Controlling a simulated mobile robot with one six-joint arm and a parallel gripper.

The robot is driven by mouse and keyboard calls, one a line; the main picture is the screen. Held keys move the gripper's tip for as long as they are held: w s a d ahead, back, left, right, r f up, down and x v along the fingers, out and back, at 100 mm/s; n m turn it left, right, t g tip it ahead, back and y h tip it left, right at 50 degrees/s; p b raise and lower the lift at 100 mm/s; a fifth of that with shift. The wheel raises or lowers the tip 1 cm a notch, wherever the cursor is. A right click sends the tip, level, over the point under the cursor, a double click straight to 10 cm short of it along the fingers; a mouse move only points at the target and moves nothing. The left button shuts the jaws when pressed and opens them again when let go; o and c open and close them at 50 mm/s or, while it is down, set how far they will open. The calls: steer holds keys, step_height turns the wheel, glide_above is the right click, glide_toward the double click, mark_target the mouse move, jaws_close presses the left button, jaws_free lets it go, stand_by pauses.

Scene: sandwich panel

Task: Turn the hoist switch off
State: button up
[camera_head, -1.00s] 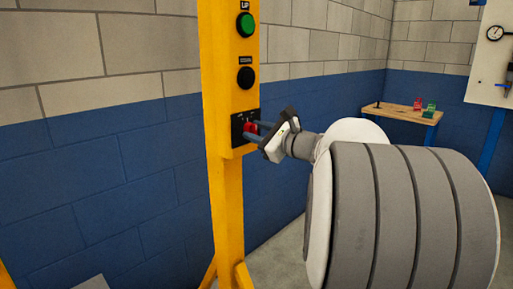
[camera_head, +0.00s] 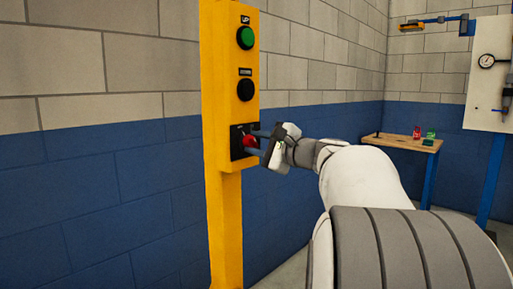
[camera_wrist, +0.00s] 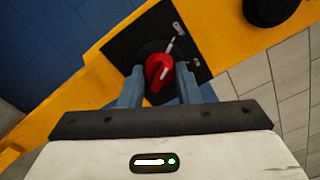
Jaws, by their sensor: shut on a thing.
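The hoist switch is a red knob (camera_head: 249,141) on a black plate (camera_head: 237,132) low on the yellow post. In the wrist view the red knob (camera_wrist: 159,70) has a light line on it that points up and to the right on the black plate (camera_wrist: 130,42). My gripper (camera_head: 254,142) reaches in from the right. Its two blue fingers (camera_wrist: 158,88) are on either side of the knob and shut on it. The plate's lettering is too small to read.
On the yellow post (camera_head: 225,220), a green UP button (camera_head: 245,38) and a black button (camera_head: 245,90) sit above the switch. A wooden table (camera_head: 405,143) with small red and green items and a white gauge panel (camera_head: 490,70) stand at the back right.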

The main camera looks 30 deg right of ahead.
steer(key=o, duration=1)
steer(key=p+v, duration=0.1)
steer(key=v, duration=0.6)
steer(key=shift+s+d, duration=0.1)
steer(key=shift+s, duration=0.3)
